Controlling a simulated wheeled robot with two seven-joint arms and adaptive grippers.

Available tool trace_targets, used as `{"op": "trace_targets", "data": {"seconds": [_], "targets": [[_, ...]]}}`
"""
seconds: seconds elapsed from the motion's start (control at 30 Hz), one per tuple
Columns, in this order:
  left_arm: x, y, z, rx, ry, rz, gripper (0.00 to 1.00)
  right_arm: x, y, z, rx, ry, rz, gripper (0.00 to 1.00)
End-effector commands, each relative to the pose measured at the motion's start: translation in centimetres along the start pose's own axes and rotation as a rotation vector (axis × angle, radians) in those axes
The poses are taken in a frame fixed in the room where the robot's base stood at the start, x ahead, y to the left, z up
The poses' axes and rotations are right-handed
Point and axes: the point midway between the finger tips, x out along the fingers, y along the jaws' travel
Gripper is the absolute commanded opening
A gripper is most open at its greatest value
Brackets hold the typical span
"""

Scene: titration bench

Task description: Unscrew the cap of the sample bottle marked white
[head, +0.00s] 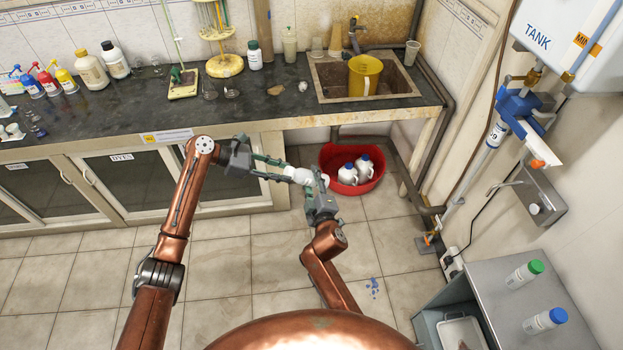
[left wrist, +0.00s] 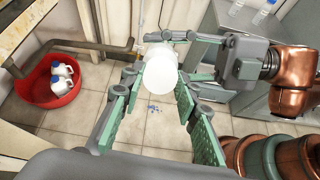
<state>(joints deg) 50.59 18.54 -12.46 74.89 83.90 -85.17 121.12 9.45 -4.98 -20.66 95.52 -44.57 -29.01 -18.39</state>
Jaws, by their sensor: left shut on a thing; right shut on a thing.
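The white-marked sample bottle (head: 301,176) is held in the air, lying roughly level between my two grippers in front of the bench. My left gripper (head: 286,173) is shut on its body. In the left wrist view the bottle's round white end (left wrist: 175,85) faces the camera between the green fingers. My right gripper (head: 322,186) is shut at the far end, on the white cap (head: 325,180). The cap's join with the bottle is too small and partly covered by fingers to make out.
A green-capped bottle (head: 524,274) and a blue-capped bottle (head: 545,321) stand on the grey cabinet at right. A red basin (head: 372,184) with white jugs sits on the floor below the sink. The crowded dark bench (head: 130,109) lies behind my grippers.

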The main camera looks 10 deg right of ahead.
Motion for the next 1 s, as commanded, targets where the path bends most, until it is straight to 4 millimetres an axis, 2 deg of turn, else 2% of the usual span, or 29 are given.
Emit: {"op": "trace_targets", "data": {"seconds": [0.03, 0.07, 0.23, 0.57, 1.0], "targets": [[-0.05, 0.07, -0.03, 0.000, 0.001, 0.002, 0.02, -0.01, 0.03, -0.05, 0.000, 0.001, 0.001, 0.02], [-0.05, 0.07, -0.03, 0.001, 0.001, 0.003, 0.30, -0.01, 0.03, -0.05, 0.000, 0.001, 0.001, 0.02], [-0.04, 0.06, -0.02, 0.002, 0.001, 0.002, 0.41, -0.01, 0.02, -0.04, 0.000, 0.001, 0.000, 0.02], [-0.02, 0.03, 0.01, 0.035, 0.000, 0.001, 0.42, -0.01, 0.01, -0.03, 0.000, 0.001, 0.000, 0.02], [-0.02, 0.03, 0.01, 0.645, 0.001, 0.000, 0.42, 0.00, 0.01, -0.03, 0.000, 0.001, 0.000, 0.02]]}}
